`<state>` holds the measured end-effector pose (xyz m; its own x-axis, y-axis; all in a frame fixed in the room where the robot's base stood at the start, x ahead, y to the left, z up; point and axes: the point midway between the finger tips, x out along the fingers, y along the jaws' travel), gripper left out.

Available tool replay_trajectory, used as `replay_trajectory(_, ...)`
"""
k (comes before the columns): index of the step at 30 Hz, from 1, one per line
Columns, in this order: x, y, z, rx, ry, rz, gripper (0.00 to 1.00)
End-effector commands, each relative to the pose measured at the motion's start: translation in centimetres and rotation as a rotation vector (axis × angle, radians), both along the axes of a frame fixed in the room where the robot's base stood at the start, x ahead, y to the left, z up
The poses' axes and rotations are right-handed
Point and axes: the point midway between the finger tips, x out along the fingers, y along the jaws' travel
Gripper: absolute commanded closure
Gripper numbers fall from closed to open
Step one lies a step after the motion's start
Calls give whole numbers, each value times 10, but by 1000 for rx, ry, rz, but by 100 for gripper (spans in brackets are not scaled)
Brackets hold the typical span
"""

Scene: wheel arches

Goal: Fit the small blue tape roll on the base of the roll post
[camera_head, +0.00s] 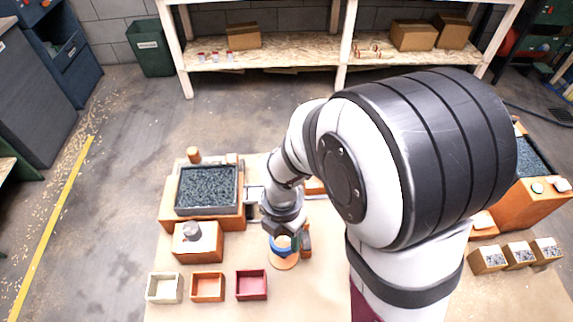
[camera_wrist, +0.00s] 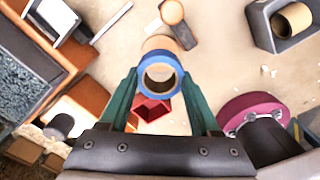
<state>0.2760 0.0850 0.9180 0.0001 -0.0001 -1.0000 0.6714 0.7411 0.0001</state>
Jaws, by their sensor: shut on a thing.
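My gripper (camera_wrist: 159,78) is shut on the small blue tape roll (camera_wrist: 158,87), which sits between its green fingertips. A tan, tube-like part shows at the roll's middle and beyond its far side; I cannot tell if it is the roll's core or the post. In the head view the blue roll (camera_head: 275,250) is at the gripper, directly over or at an orange round base (camera_head: 285,263), which looks like the base of the roll post. The gripper and roll hide most of the post. I cannot tell whether the roll is around the post or touches the base.
Small cream (camera_head: 164,288), orange (camera_head: 208,287) and dark red (camera_head: 252,285) bins stand at the front left. A tray of dark grains (camera_head: 207,190) is behind them. A grey box with a tan roll (camera_wrist: 292,20) is at the wrist view's upper right.

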Motion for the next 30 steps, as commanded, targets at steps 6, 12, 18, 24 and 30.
replay_trajectory(6, -2, 0, -15, 0, 3, 23, 90)
replay_trajectory(12, -2, 0, -35, -1, 3, 21, 90)
replay_trajectory(18, -1, 0, -54, -1, 2, 19, 90)
replay_trajectory(24, -1, 0, -64, -1, 1, 19, 90)
replay_trajectory(30, -1, 0, -67, 1, -1, 19, 90)
